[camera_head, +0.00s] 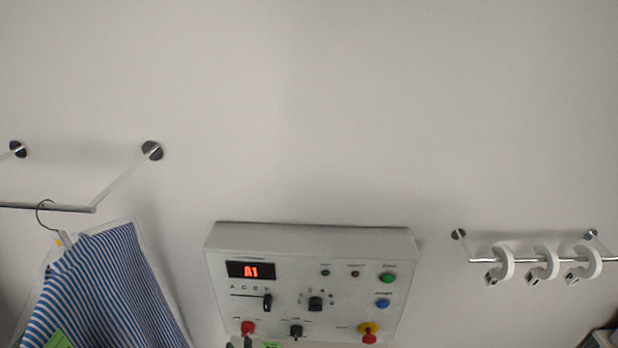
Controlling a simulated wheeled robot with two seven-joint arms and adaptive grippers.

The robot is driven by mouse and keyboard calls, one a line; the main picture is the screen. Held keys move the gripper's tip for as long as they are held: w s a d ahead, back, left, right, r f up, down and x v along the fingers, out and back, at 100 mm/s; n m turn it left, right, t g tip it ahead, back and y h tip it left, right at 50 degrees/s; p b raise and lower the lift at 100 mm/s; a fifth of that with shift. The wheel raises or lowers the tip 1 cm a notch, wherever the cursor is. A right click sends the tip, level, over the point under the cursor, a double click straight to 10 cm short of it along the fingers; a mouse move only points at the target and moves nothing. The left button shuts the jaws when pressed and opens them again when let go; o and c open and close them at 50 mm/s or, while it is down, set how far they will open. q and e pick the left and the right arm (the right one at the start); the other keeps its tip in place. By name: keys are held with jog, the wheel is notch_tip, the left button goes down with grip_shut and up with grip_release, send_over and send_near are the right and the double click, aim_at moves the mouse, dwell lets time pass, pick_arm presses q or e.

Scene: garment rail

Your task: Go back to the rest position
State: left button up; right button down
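The rest of that gripper is below the picture. My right gripper is not in view.
A white control panel (290,283) with a red display reading A1 is on the wall. A blue-striped garment (105,290) hangs by a hook on the left rail (75,208). White rings (545,263) hang on the right rail (520,260). A dark object (600,340) shows at lower right.

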pick_arm(q)
jog(key=s+a+f+n+g+y, duration=0.2)
jog(key=s+a+f+n+g, duration=0.6)
jog(key=a+f+n, duration=0.8)
jog(key=s+f+n+g+h, duration=0.3)
jog(key=s+f+n+g, duration=0.15)
jog(key=s+n, duration=1)
notch_tip(320, 180, down, 36)
jog(key=s+d+m+g+b, duration=0.1)
jog(key=s+d+b, duration=0.1)
jog(key=b, duration=0.4)
jog(key=s+f+g+b, duration=0.1)
jog(key=s+f+b, duration=0.4)
jog(key=s+f, duration=1.4)
notch_tip(320, 180, down, 4)
jog(key=shift+s+f+m+h+b, duration=0.2)
jog(key=shift+m+h+b, duration=0.1)
jog(key=shift+m+h, duration=0.15)
